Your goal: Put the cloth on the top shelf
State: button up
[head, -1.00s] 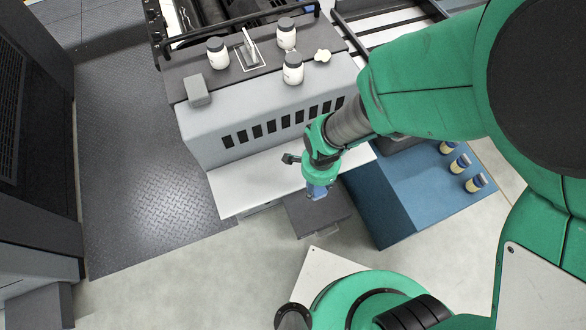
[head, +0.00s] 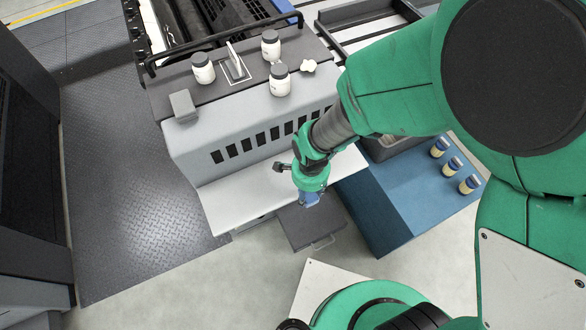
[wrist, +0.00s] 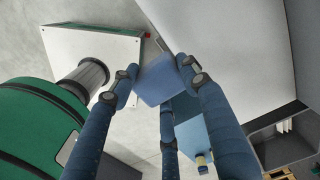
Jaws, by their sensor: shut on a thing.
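My gripper (wrist: 160,85) is shut on a flat blue piece that looks like a folded cloth (wrist: 156,83). In the head view my gripper (head: 309,197) hangs beside the front edge of a white ledge (head: 235,204), above a dark grey drawer or box (head: 312,229). Only a small blue patch shows at its tip there, and the fingers are hard to tell from the cloth. A grey upper deck (head: 215,98) lies higher, behind the ledge. I cannot tell which surface is the top shelf.
A blue cabinet (head: 395,225) with several jars (head: 469,184) is at the right. The ledge's left part is bare.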

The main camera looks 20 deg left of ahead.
jog(key=w+a, duration=0.2)
jog(key=w, duration=0.1)
jog(key=w+a+b, duration=0.1)
jog(key=w+a, duration=0.2)
jog(key=w+a+f, duration=0.1)
jog(key=w+a, duration=0.1)
jog(key=w, duration=0.1)
jog(key=shift+w+a+f+b, duration=0.1)
jog(key=shift+a+b, duration=0.15)
jog(key=shift+b, duration=0.15)
jog(key=shift+f+b, duration=0.6)
jog(key=shift+f, duration=1.1)
jog(key=shift+f, duration=0.15)
jog(key=o, duration=0.9)
jog(key=shift+o, duration=0.2)
notch_tip(320, 180, up, 12)
jog(key=p, duration=0.3)
